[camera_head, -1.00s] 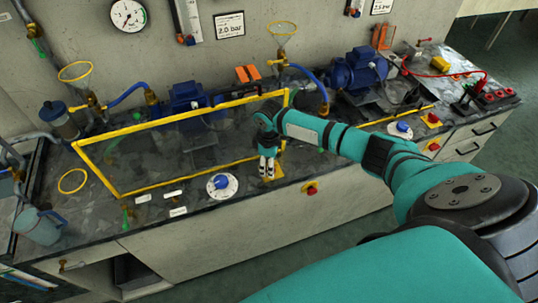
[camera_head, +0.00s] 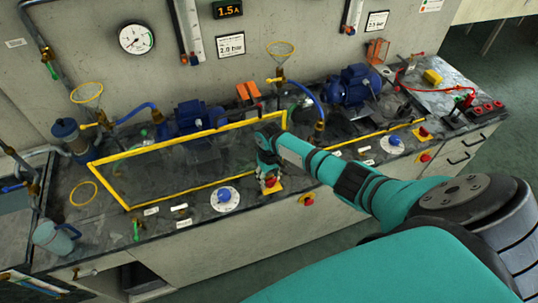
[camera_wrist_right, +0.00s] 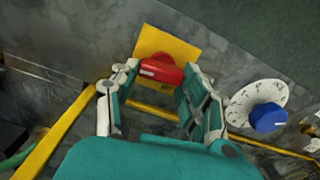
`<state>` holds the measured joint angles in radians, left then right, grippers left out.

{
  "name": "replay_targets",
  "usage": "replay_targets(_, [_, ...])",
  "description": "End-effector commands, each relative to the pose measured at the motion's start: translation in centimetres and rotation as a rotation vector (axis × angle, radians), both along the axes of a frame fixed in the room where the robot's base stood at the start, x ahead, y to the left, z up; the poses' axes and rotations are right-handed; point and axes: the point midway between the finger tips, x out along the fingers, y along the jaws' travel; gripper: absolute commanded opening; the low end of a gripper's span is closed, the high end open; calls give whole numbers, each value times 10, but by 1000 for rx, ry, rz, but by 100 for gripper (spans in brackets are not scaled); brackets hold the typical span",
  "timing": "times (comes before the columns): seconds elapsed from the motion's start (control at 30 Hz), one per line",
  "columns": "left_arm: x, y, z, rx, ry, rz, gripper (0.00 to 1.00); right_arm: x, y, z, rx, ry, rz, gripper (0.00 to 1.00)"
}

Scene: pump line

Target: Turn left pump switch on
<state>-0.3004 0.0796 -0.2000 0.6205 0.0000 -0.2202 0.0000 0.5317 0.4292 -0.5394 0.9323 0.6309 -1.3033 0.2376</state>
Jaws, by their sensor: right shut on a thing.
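The left pump switch is a red rotary knob (camera_wrist_right: 160,68) on a yellow plate (camera_wrist_right: 165,40) on the bench. It also shows in the head view as a bit of red between the fingers, with its yellow plate (camera_head: 277,187) partly covered. My right gripper (camera_wrist_right: 158,76) reaches down over the switch, with one finger on each side of the knob, and is shut on it. In the head view the right gripper (camera_head: 269,185) hides most of the knob. My left gripper is not in view.
A white dial with a blue knob (camera_head: 225,198) sits beside the switch. A yellow frame (camera_head: 150,148) runs around the left pump area. Another red knob (camera_head: 307,199) is on the bench front. A second red switch (camera_head: 423,132) stands at the right pump.

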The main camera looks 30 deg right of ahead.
Motion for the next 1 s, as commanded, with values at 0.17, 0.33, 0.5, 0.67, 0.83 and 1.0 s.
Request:
replay_targets(0.17, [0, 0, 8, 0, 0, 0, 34, 1, 0, 2, 1, -2, -84, 13])
replay_targets(0.33, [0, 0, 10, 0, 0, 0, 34, 1, -1, 1, 0, -3, -128, 13])
replay_targets(0.5, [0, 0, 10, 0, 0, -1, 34, 1, -1, 1, 0, -4, -145, 13])
replay_targets(0.67, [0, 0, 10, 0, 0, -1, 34, 2, -1, 1, 0, -5, -148, 13])
replay_targets(0.83, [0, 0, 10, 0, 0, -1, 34, 2, -1, 1, 0, -5, -148, 13])
replay_targets(1.0, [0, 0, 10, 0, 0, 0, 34, 1, -1, 1, 0, -4, -147, 64])
